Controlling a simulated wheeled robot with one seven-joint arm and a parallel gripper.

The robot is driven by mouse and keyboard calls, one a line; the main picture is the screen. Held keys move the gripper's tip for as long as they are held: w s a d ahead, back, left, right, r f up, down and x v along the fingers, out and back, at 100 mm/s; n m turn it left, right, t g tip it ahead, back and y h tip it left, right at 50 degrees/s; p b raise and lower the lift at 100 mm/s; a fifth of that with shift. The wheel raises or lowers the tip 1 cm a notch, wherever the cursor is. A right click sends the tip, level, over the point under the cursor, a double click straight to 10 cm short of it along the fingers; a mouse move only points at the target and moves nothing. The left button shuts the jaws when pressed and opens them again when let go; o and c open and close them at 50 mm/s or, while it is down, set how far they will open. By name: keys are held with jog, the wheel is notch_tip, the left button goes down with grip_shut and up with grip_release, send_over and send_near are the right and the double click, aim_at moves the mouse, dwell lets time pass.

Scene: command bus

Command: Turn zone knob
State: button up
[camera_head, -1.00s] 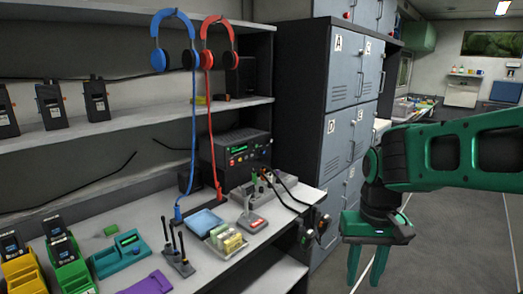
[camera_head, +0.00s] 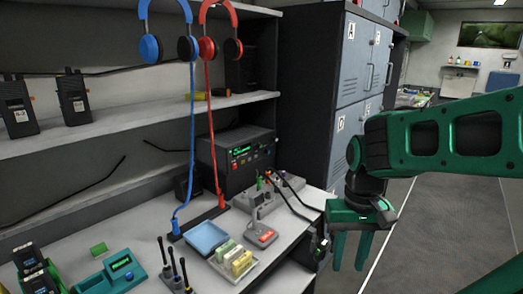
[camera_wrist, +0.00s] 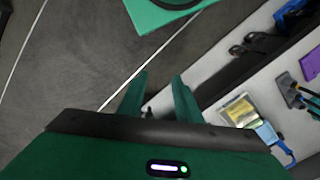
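A black radio unit (camera_head: 232,172) with a green lit display and small buttons stands at the back of the bench. A low grey control box (camera_head: 258,200) with small coloured knobs and plugged-in cables sits in front of it. Which small part is the zone knob I cannot tell. My gripper (camera_head: 350,255) points down, open and empty, to the right of the bench edge and apart from both units.
A blue tray (camera_head: 206,238), a box of yellow and green packs (camera_head: 240,262) and a grey desk microphone (camera_head: 262,237) stand on the bench. Blue headphones (camera_head: 150,48) and red headphones (camera_head: 208,48) hang above. Grey lockers (camera_head: 350,65) stand behind. The aisle floor (camera_head: 430,235) is clear.

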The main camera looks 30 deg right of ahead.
jog(key=shift+o, duration=0.6)
jog(key=shift+s+r, duration=0.15)
jog(key=shift+r, duration=0.15)
jog(key=w+d+n+t, duration=0.2)
jog(key=w+n+t, duration=0.25)
jog(key=w, duration=1.45)
jog(key=n+t+y, duration=0.5)
jog(key=t+y, duration=0.1)
jog(key=t, duration=0.2)
send_near(261, 147)
jog(key=s+a+f, duration=0.6)
jog(key=a+f, duration=0.1)
jog(key=w+d+r+m+t, duration=0.2)
jog(key=w+d+r+t, duration=0.15)
jog(key=d, duration=0.35)
jog(key=shift+n+t+y, duration=0.25)
jog(key=shift+t+y, duration=0.05)
jog(key=shift+t, duration=0.1)
jog(key=x, duration=1)
jog(key=shift+w+d, duration=0.1)
jog(key=shift+w, duration=0.15)
grip_shut()
